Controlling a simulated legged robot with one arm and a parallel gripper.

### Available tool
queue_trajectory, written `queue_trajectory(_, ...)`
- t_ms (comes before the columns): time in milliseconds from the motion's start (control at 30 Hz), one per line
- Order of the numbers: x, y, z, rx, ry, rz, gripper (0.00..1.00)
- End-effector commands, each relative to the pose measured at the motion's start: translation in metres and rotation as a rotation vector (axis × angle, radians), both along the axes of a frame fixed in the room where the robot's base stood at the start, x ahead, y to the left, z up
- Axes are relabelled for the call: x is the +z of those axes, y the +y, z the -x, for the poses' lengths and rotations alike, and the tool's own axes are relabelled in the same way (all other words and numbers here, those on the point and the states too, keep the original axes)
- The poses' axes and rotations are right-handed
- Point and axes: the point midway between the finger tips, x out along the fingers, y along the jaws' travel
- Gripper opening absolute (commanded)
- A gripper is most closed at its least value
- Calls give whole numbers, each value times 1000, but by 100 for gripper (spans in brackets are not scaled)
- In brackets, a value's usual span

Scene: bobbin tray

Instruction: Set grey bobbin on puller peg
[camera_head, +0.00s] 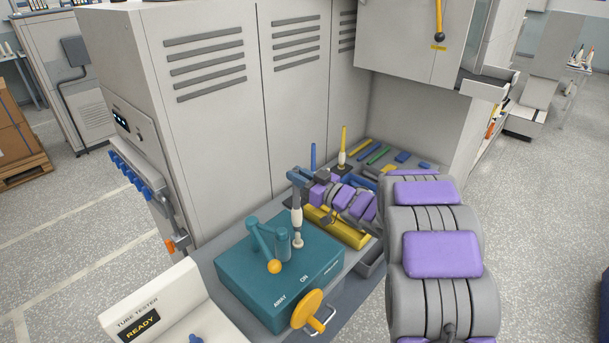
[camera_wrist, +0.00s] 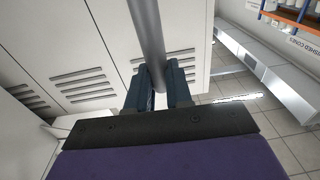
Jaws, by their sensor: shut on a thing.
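The grey bobbin (camera_head: 296,216) is upright over the teal puller box (camera_head: 235,285), with a grey tube at the top and pale windings below. My gripper (camera_head: 297,177) is shut on the upper part of its grey tube. The tube also shows between the two dark fingers in the wrist view (camera_wrist: 148,35). The bobbin's foot appears at or just above the box top, right of a short teal cylinder (camera_head: 283,244). I cannot make out the puller peg or tell whether the bobbin is around it.
A teal lever with an orange ball (camera_head: 274,266) is left of the bobbin. A yellow handwheel (camera_head: 307,308) is on the box front. A yellow bobbin (camera_head: 343,142) stands behind my arm, near coloured tubes (camera_head: 378,155). Tall grey cabinets (camera_head: 215,120) stand close behind.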

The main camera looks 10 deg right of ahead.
Motion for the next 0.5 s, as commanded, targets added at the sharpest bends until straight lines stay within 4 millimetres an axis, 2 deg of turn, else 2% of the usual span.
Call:
queue_trajectory(267,-23,-9,0,-1,0,-8,0)
queue_trajectory(500,-52,-12,-2,-2,8,-7,0)
